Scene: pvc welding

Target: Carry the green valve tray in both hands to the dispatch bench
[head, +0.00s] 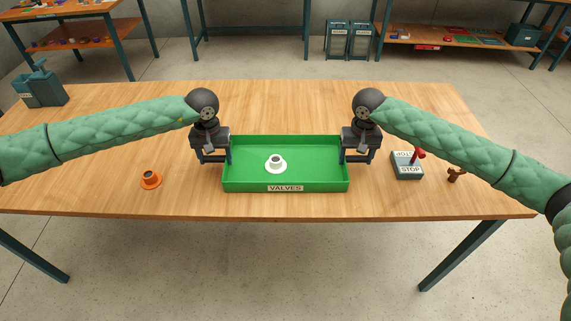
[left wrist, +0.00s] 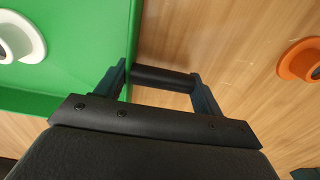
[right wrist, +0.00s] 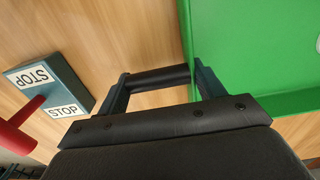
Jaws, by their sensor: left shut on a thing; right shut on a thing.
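The green valve tray (head: 324,186), labelled VALVES, sits level on or just above the wooden table; I cannot tell if it touches. A white, dark-centred ring-shaped part (head: 275,164) stands inside it, left of its middle. My left gripper (head: 216,157) is at the tray's left end, shut with a dark bar (left wrist: 162,78) between its fingers beside the green wall. My right gripper (head: 358,157) is at the right end, likewise shut with a dark bar (right wrist: 157,77) between its fingers. I cannot tell which bench in view is the dispatch bench.
On the wooden table (head: 300,100), an orange part (head: 151,179) lies left of the tray. A STOP block (head: 407,168) with a red lever and a small brown item (head: 456,174) lie right. A teal device (head: 40,85) stands back left. More benches stand behind, across open floor.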

